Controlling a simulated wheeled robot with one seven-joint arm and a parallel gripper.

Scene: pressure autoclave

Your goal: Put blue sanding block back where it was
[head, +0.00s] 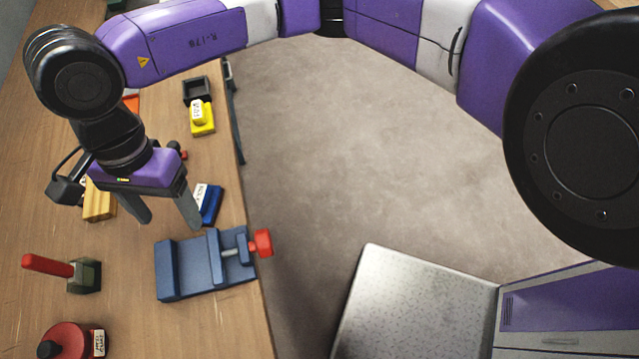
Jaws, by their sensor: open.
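The blue sanding block (211,206) lies on the wooden bench near its right edge, with a white label on its left part. It is just behind the blue-grey vise. My gripper (168,220) points down over the bench with its two fingers spread and nothing visible between them. Its right finger is just left of the block and overlaps its left edge in this view. I cannot tell whether they touch. The gripper is behind and left of the vise.
The vise (183,276) with a red handle (264,243) stands at the bench edge. A yellow labelled block (203,128) and a black open box (197,88) are farther back. A wooden block (98,207), a red-handled tool (48,265) and a red round object (66,341) are left.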

